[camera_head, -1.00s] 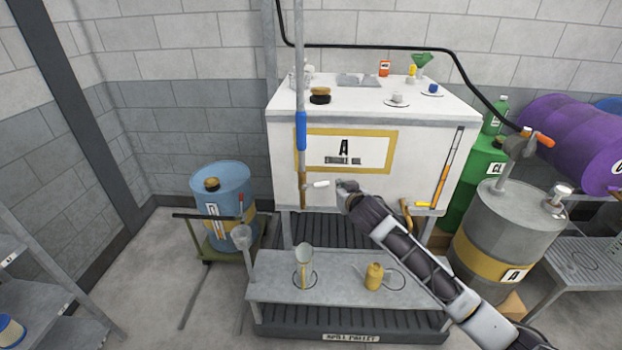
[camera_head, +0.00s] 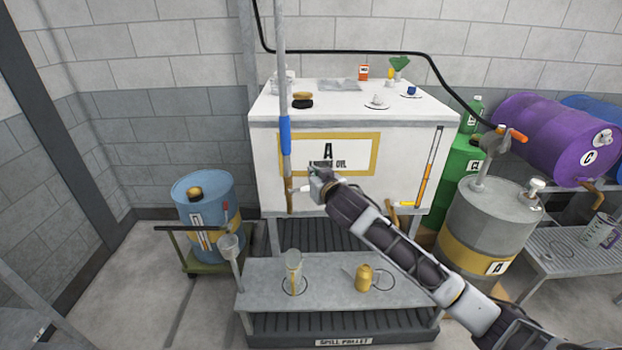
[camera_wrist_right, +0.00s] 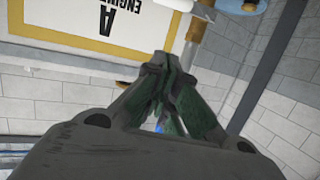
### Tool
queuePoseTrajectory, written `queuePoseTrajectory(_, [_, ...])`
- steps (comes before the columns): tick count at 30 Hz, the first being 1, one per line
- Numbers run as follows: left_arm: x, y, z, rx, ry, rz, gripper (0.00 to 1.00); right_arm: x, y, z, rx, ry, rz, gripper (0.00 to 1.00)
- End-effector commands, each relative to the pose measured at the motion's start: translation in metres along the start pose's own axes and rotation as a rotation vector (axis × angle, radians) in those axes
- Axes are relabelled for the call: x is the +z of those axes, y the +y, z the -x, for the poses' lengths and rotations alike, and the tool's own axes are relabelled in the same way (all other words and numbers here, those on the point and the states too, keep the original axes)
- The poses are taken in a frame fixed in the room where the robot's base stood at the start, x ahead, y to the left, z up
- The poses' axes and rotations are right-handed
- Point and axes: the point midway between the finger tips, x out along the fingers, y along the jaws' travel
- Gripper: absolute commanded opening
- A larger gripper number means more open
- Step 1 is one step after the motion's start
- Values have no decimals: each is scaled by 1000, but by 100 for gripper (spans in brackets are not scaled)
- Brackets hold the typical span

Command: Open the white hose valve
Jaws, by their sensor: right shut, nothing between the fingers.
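The hose hangs in front of the white tank A (camera_head: 415,150), with a blue sleeve (camera_head: 285,135) and a brass lower end (camera_head: 289,194). A short white valve lever (camera_head: 299,190) juts right from the brass end; its right part is hidden behind my right gripper. The right gripper (camera_head: 316,178) is shut and empty, close beside the lever; I cannot tell whether they touch. In the right wrist view the closed fingertips (camera_wrist_right: 165,66) lie below the brass piece (camera_wrist_right: 190,35), apart from it in the picture. My left gripper is out of view.
A grey bench (camera_head: 330,268) with a clear measuring jug (camera_head: 293,262) and a brass can (camera_head: 363,278) stands below. A blue drum (camera_head: 222,215) is at left, a grey drum (camera_head: 485,225) at right. Floor at front left is clear.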

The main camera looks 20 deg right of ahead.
Motion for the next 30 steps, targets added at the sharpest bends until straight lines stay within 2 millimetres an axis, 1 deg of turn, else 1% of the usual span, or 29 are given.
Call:
queuePoseTrajectory(8, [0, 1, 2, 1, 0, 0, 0, -1, 0, -17, 1, 1, 0, 0])
queuePoseTrajectory(30, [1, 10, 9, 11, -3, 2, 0, -1, 0, -78, 0, 0, 0, 0])
